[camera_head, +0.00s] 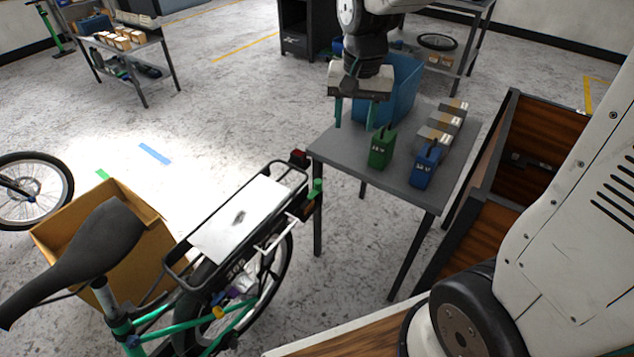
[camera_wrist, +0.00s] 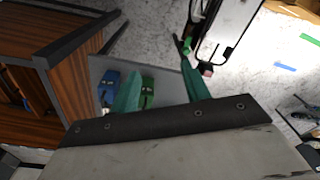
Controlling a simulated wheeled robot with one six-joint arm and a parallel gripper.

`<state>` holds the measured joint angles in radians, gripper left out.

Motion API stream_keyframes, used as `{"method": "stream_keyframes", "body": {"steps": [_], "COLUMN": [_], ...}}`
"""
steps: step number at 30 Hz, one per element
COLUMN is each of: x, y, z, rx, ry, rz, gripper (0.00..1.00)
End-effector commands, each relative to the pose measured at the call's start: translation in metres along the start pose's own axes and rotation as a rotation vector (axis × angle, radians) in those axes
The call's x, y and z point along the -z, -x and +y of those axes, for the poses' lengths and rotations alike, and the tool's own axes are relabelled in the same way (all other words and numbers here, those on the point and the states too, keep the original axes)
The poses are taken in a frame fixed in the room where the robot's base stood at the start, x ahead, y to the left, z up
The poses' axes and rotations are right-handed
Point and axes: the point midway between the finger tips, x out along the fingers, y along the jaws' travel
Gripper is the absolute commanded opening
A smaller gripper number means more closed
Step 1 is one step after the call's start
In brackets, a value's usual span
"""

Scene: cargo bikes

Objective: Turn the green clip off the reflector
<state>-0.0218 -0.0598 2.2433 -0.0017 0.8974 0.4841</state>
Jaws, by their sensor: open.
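A small upright green clip (camera_head: 317,187) sits at the rear right corner of the bike's rack. It also shows in the wrist view (camera_wrist: 187,46), beside the rack. A dark piece with an orange tint (camera_head: 308,211) lies just below it and looks like the reflector; how the clip grips it is too small to tell. A red light block (camera_head: 298,157) is at the rack's rear end and shows in the wrist view (camera_wrist: 207,71). My gripper (camera_head: 354,127) is open and empty, its green fingers pointing down above the grey table's far left part, apart from the clip.
The grey table (camera_head: 338,150) holds a green box (camera_head: 381,150), a blue box (camera_head: 425,167), a large blue bin (camera_head: 405,85) and several small grey boxes. A wooden-sided crate (camera_head: 485,205) stands to the right. A cardboard box (camera_head: 150,262) is left of the bike. Open floor lies behind the rack.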

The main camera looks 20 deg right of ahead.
Motion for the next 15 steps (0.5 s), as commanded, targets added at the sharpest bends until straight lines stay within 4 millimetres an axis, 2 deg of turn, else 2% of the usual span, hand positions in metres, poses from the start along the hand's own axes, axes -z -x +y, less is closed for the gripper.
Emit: {"method": "stream_keyframes", "body": {"steps": [1, 6, 10, 15], "x": [0.016, 0.064, 0.091, 0.11], "y": [-0.021, -0.091, -0.152, -0.22], "z": [-0.01, -0.041, -0.06, -0.075], "rx": [-0.007, -0.018, -0.026, -0.036], "ry": [-0.04, -0.186, -0.294, -0.407], "rz": [-0.014, -0.029, -0.038, -0.046], "gripper": [0.47, 0.47, 0.47, 0.47]}}
